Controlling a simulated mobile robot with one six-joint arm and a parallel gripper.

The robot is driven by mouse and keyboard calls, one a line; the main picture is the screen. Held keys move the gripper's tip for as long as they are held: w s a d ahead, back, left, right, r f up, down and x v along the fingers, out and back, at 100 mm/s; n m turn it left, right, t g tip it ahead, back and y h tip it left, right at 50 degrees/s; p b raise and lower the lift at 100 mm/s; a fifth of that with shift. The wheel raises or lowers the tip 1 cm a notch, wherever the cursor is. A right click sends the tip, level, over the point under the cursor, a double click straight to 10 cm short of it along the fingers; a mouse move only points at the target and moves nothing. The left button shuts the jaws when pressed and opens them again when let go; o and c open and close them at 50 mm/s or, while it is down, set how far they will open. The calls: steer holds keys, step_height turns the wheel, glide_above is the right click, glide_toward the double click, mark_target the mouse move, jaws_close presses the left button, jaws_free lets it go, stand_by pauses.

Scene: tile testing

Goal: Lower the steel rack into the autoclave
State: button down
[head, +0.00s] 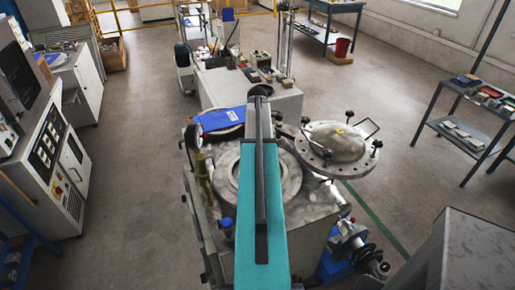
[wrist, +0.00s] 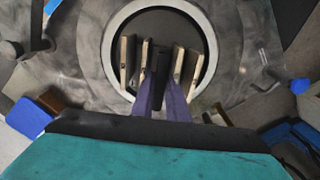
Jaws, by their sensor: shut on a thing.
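The autoclave (head: 312,208) stands in the middle of the head view with its round mouth open. Its domed lid (head: 335,142) is swung out to the right. In the wrist view the pale rim (wrist: 108,48) circles a dark opening. My gripper (wrist: 161,90) is shut on the steel rack (wrist: 160,62), a dark upright part between its fingers. Several pale tiles stand on edge to both sides of it. From above, the rack lies within the outline of the mouth; its depth is hard to tell. In the head view my teal arm hides the gripper and rack.
A blue item (head: 220,120) lies behind the mouth, left of my arm. A gauge and brass valve pipe (head: 200,165) rise at the left edge. Lid bolts and handles stick out at the right. A grey bench (head: 285,100) stands behind; open floor lies left and right.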

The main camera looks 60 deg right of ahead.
steer(key=shift+f+b, duration=1.4)
steer(key=shift+f, duration=2)
steer(key=shift+f+b, duration=2.05)
steer(key=shift+f, duration=3.25)
